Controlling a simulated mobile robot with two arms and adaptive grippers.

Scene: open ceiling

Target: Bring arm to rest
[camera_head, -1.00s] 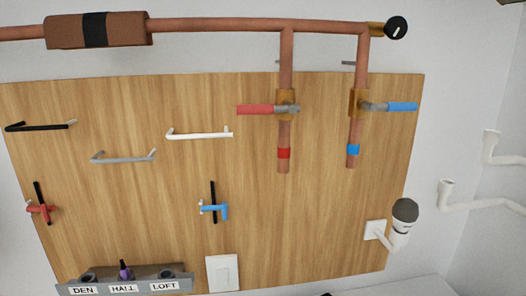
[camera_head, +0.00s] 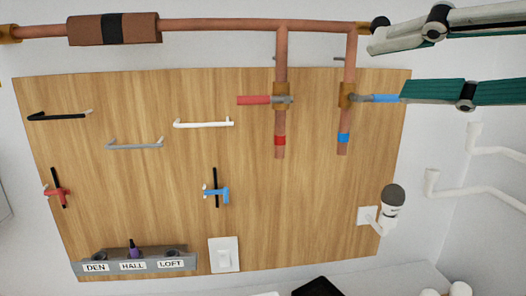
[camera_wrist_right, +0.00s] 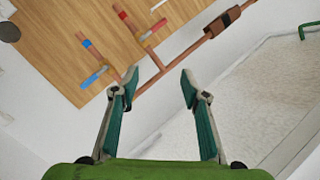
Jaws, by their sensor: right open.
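My right gripper (camera_head: 388,68) reaches in from the upper right of the head view, in front of the right end of the copper pipework. It is open. The right wrist view shows its two fingers (camera_wrist_right: 159,84) spread wide with nothing held between them. In the head view the lower fingertip meets the end of the blue valve handle (camera_head: 380,98). In the right wrist view that blue handle (camera_wrist_right: 95,77) lies left of the fingers, apart from them. My left gripper is not in view.
A wooden wall board (camera_head: 150,200) carries a red valve handle (camera_head: 254,100), several bar handles, small red and blue taps, and a labelled switch box (camera_head: 134,263). A copper pipe (camera_head: 220,25) runs along the top. White pipes (camera_head: 470,190) stick out at the right.

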